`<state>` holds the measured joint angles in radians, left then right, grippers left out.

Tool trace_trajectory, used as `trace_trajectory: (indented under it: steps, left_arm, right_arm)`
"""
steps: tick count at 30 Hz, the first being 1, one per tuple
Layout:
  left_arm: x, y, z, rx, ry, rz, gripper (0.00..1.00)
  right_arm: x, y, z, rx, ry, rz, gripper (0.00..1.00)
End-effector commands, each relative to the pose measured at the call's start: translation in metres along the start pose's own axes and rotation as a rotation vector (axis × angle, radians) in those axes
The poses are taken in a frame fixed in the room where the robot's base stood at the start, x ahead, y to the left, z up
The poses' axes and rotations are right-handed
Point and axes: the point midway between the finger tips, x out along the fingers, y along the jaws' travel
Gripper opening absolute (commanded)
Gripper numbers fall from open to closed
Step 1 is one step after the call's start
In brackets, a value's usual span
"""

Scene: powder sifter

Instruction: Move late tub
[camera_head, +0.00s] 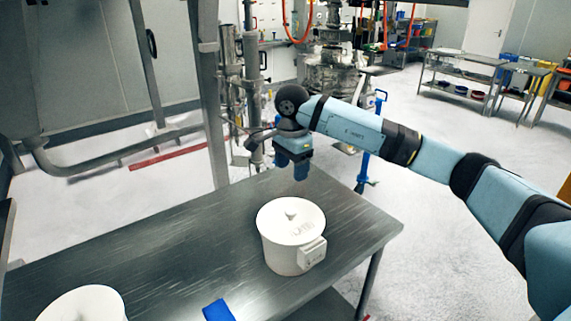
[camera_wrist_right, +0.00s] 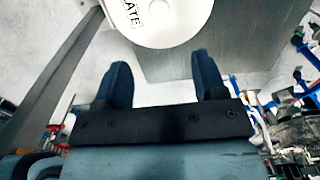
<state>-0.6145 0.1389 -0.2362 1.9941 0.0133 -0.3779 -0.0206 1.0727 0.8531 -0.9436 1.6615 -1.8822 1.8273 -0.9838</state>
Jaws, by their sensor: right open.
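A white round tub (camera_head: 279,248) stands upright on the metal table, with a small knob on its lid and a label tag on its right front side. In the right wrist view the white tub (camera_wrist_right: 175,22) shows at the top edge, partly cut off, with a label reading "LATE". My right gripper (camera_head: 301,172) is open and empty, beyond the tub at the table's far side, apart from it. In the right wrist view the two dark fingers of the right gripper (camera_wrist_right: 162,78) are spread below the tub. My left gripper is out of view.
The metal table (camera_head: 200,245) has bare room left of the tub. A second white tub (camera_head: 85,303) is cut off at the lower left. A blue object (camera_head: 218,311) lies at the front edge of view. A metal post (camera_head: 210,95) rises behind the table.

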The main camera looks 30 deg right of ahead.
Motion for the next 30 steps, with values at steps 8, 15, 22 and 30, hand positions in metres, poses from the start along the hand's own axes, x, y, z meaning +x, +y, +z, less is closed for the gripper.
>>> trace_trajectory:
  steps: [8,15,22,30]
  left_arm:
    - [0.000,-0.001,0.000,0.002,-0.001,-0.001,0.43]
    - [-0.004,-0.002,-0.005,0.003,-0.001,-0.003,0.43]
    - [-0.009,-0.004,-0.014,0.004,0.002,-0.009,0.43]
    - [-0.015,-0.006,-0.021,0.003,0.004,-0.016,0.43]
  right_arm:
    - [0.002,0.000,0.001,0.000,-0.003,0.001,0.65]
    - [0.028,0.001,0.001,0.001,-0.005,0.005,0.65]
    - [0.073,0.001,0.002,0.000,-0.005,0.006,0.65]
    - [0.119,0.001,0.002,0.001,-0.005,0.004,0.65]
